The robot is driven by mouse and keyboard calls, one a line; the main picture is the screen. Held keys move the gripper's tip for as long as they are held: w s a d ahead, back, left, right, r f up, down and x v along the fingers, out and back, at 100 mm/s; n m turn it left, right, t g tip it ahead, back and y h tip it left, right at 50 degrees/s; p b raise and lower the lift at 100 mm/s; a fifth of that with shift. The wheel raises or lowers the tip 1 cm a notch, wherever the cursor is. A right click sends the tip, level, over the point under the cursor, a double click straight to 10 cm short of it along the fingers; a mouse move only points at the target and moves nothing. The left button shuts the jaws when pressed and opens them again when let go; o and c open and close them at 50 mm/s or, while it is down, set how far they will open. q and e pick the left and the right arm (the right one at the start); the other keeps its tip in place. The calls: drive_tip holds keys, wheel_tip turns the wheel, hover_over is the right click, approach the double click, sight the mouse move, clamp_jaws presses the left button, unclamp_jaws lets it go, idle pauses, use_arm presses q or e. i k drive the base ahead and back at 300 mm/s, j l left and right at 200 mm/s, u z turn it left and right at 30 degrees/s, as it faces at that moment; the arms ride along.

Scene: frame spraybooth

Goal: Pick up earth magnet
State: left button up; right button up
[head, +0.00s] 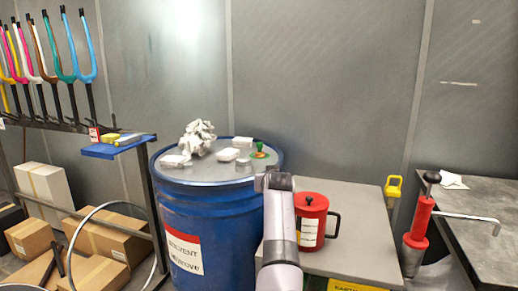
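No object in view is clearly marked as the earth magnet. A small green piece (259,147) with an orange part at its foot stands on the right side of the lid of the blue solvent drum (213,240). A yellow piece with a loop handle (393,187) is at the right rear edge of the grey cabinet. A yellow label (357,287) on the cabinet front is cut off by the picture edge. One grey arm of mine, apparently the right, rises from the bottom; its end (273,182) is before the drum's right edge. Its fingers cannot be made out. My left gripper is out of view.
A red can (312,222) with a black handle stands on the grey cabinet (355,196), right of my arm. White blocks and a crumpled rag (197,138) lie on the drum lid. A red-handled tool (421,221) is by the dark bench (490,235). Cardboard boxes (107,238) fill the left floor.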

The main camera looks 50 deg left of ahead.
sight(260, 145)
drive_tip(key=i+j, duration=0.15)
drive_tip(key=j, duration=0.2)
drive_tip(key=i+j, duration=0.2)
drive_tip(key=j, duration=0.15)
drive_tip(key=i+j, duration=0.15)
drive_tip(key=j, duration=0.15)
drive_tip(key=i+j, duration=0.15)
drive_tip(key=j, duration=0.2)
drive_tip(key=i+j, duration=0.15)
drive_tip(key=j, duration=0.2)
